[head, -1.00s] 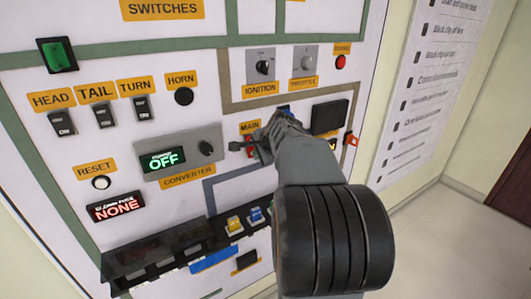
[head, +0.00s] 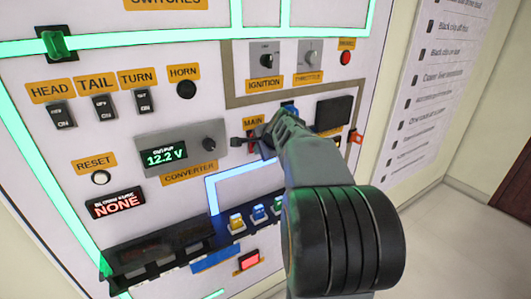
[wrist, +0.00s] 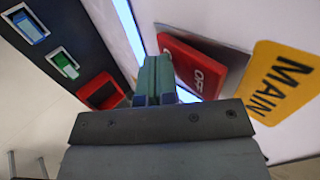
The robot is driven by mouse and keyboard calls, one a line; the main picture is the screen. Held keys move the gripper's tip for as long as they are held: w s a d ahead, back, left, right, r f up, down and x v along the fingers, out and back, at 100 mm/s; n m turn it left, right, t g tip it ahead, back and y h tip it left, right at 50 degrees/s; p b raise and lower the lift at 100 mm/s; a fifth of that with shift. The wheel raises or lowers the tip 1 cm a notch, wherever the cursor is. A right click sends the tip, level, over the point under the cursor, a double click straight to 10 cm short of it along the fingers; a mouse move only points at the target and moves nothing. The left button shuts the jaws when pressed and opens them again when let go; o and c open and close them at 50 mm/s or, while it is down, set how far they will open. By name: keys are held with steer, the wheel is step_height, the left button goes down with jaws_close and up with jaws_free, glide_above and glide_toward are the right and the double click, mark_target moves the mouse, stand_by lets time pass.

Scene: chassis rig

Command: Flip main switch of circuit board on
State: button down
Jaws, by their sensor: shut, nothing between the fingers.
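The main switch (wrist: 190,66) is a red rocker on a pale plate and shows large in the wrist view, with "OFF" printed on its near part. Its yellow MAIN label (wrist: 275,85) lies to the right; the label also shows in the head view (head: 253,122). My gripper (wrist: 153,78) is shut and empty, its fingertips close beside the switch's left edge. I cannot tell whether they touch it. In the head view my gripper (head: 262,142) is in front of the switch and hides most of it.
The circuit board's green trace (head: 120,41) and light blue trace (head: 245,174) glow. The converter display (head: 163,154) reads 12.2 V. A dark fuse strip (head: 160,252) juts out below. A white checklist (head: 420,90) hangs at the right.

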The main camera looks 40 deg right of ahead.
steer(key=shift+r+p, duration=0.75)
steer(key=shift+r, duration=0.15)
steer(key=s+a+r+b, duration=0.1)
steer(key=s+r, duration=0.3)
steer(key=s, duration=0.8)
steer(key=shift+s+b, duration=0.4)
steer(key=shift+b, duration=0.35)
steer(key=shift+a, duration=0.1)
